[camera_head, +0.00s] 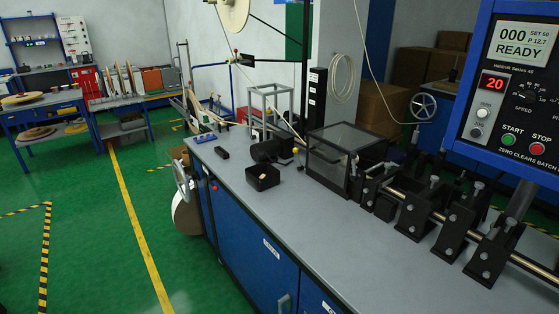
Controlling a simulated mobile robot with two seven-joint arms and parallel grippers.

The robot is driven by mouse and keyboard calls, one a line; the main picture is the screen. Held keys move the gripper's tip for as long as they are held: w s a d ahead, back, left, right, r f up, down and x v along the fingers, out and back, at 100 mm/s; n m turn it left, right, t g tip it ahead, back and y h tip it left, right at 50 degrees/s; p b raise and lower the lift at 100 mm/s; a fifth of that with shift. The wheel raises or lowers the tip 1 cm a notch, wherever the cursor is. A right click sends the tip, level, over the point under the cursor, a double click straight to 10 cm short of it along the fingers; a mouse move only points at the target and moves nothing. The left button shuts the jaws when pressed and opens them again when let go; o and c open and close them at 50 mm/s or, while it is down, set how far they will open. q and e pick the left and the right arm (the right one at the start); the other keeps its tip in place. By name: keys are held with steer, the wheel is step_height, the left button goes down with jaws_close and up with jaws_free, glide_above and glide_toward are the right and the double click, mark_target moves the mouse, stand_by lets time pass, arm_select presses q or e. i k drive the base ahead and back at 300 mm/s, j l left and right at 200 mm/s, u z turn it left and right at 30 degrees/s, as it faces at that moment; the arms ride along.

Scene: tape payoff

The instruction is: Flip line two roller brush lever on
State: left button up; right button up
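I cannot make out a lever marked for line two or a roller brush in this view. A long grey-topped bench (226,170) with blue cabinets carries the line's machinery. A clear-sided box with a black frame (340,150) stands mid-bench. To its right, a row of black brackets (411,210) with small knobs holds a metal shaft. A blue control panel (516,90) at the right reads "000 READY" and "20", with a green START and a red STOP button. Neither of my grippers is in view.
A small black open box (262,177) and a dark motor-like block (272,149) sit on the bench's left part. A handwheel (184,182) juts from its left end. Green floor (90,230) is clear at the left. Another handwheel (423,106) stands behind the bench.

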mark_target(295, 150)
steer(key=i+j+z, duration=0.25)
steer(key=j, duration=0.3)
steer(key=i+j+z, duration=0.2)
steer(key=j, duration=0.35)
steer(key=j+z, duration=0.25)
steer(key=j, duration=0.3)
steer(key=j+z, duration=0.2)
steer(key=j, duration=0.4)
steer(key=i, duration=0.05)
